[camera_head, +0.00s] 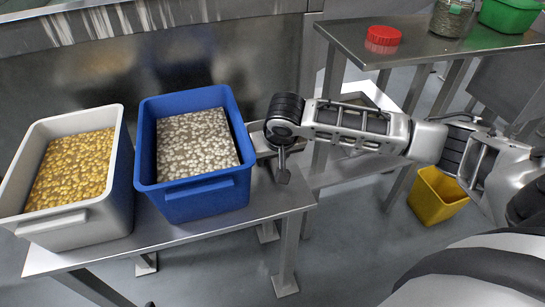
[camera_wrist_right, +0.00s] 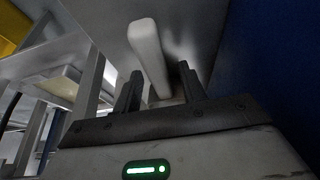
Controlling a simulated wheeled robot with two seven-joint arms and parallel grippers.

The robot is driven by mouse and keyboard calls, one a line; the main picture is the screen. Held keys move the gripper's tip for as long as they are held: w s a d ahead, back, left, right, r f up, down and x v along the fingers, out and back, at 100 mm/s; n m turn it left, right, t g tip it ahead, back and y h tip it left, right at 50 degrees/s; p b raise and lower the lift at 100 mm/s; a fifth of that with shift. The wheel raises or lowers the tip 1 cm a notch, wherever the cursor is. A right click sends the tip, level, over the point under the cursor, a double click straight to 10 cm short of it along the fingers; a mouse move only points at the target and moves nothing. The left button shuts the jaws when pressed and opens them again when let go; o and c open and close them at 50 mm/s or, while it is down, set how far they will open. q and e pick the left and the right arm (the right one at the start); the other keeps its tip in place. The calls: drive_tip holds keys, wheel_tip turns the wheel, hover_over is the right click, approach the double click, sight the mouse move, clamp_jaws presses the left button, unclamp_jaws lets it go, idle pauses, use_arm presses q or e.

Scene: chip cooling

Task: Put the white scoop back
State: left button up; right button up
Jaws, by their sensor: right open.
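The white scoop shows in the right wrist view as a long pale handle (camera_wrist_right: 147,50) lying along the grey metal surface. Its near end reaches between the two dark fingers of my right gripper (camera_wrist_right: 161,70), which are apart. I cannot tell whether either finger touches it. In the head view my right gripper (camera_head: 283,176) points down at the table's right end, just right of the blue bin (camera_head: 195,203). I cannot make out the scoop there; the wrist and arm may hide it. My left gripper is out of view.
A grey bin (camera_head: 75,236) with yellowish pieces stands left of the blue bin, which holds pale pieces. Both are on a metal table (camera_head: 180,234). A second table (camera_head: 450,48) with a red lid (camera_head: 383,35), a jar (camera_head: 452,18) and a green container (camera_head: 508,15) stands at right. A yellow bin (camera_head: 437,197) is on the floor.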

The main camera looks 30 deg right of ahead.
drive_tip(key=p+v, duration=0.2)
drive_tip(key=v, duration=0.8)
drive_tip(key=shift+r+p, duration=0.1)
drive_tip(key=shift+p, duration=0.3)
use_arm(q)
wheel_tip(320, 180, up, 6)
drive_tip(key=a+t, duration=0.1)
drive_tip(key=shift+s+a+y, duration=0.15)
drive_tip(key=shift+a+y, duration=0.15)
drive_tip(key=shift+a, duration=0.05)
use_arm(e)
drive_tip(key=shift+s+r, duration=0.3)
drive_tip(key=shift+r, duration=0.2)
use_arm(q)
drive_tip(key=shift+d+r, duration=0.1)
